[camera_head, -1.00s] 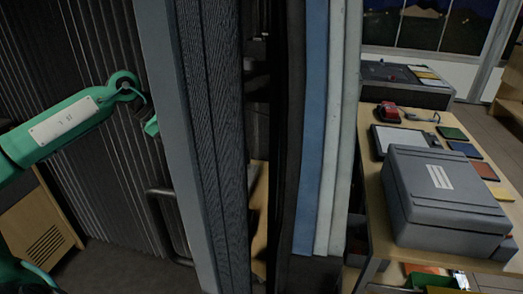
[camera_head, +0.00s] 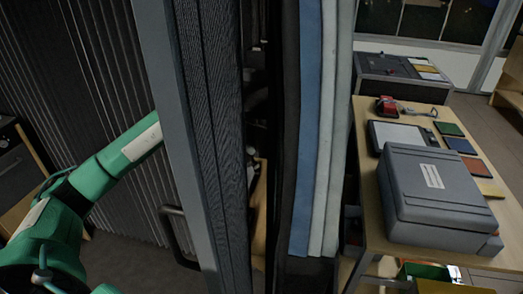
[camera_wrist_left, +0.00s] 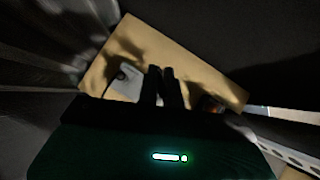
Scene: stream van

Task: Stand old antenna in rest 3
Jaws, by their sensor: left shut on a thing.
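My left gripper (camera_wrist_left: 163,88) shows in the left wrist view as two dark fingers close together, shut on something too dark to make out. Behind the fingers is a tan wooden surface with a pale grey object (camera_wrist_left: 126,84) on it, left of the fingertips. A small dark reddish object (camera_wrist_left: 209,105) is to the right of the fingers. In the head view my green left arm runs behind a grey upright post, which hides the gripper. I cannot pick out the old antenna or rest 3 in either view. My right gripper is not in view.
The grey post (camera_head: 178,150) and dark pleated panels (camera_head: 212,130) stand close in front. Blue and pale strips (camera_head: 308,130) hang beside them. At right, a wooden table (camera_head: 372,225) carries a grey case (camera_head: 437,195), a tablet-like panel (camera_head: 398,134) and coloured flat pieces.

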